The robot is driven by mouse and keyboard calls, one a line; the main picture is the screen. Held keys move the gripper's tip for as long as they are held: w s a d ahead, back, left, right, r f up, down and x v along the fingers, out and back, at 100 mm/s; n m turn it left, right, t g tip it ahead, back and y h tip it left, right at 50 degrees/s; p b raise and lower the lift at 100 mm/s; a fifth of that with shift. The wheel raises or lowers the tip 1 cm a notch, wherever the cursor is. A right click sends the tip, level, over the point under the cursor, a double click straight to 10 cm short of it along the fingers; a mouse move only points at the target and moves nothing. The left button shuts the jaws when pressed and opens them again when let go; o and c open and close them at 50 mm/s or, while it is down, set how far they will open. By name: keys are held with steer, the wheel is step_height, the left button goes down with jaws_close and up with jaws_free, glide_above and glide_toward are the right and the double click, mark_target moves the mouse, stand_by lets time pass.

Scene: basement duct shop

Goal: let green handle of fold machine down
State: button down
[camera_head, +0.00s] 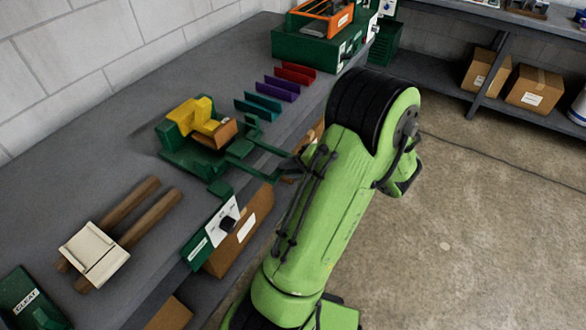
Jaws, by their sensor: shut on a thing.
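The fold machine (183,160) stands on the bench. It has a green base, a yellow upper part (197,114) and an orange-brown piece at its front. Its green handle (268,149) reaches out to the right over the bench's front edge, roughly level, toward my arm. My gripper (303,148) is mostly hidden behind my green arm; only a dark grey part shows, where the handle's outer end meets it. It is shut on the handle there. The fingertips cannot be seen clearly.
A panel with a black knob (228,222) and a cardboard box (246,235) sit at the bench front. Teal, purple and red angled pieces (277,88) lie behind. A wooden-handled tool (94,254) lies nearer. A shelf with cartons (534,88) stands right; the floor (470,240) is clear.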

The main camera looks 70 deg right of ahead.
steer(key=shift+s+a+f, duration=0.1)
steer(key=shift+a+f, duration=0.1)
steer(key=shift+f, duration=0.35)
steer(key=shift+a+f, duration=0.2)
steer(key=shift+f, duration=0.35)
steer(key=c, duration=1.2)
jaws_free()
steer(key=shift+y, duration=0.3)
steer(key=shift+o, duration=1)
steer(key=shift+w+d+f, duration=0.15)
steer(key=shift+w+d, duration=0.15)
steer(key=shift+w, duration=0.4)
steer(key=shift+s, duration=0.15)
steer(key=shift+s+d, duration=0.15)
steer(key=shift+s, duration=0.1)
steer(key=p+v, duration=0.4)
steer(key=v, duration=1.1)
steer(key=shift+a+r, duration=0.35)
steer(key=shift+r, duration=0.25)
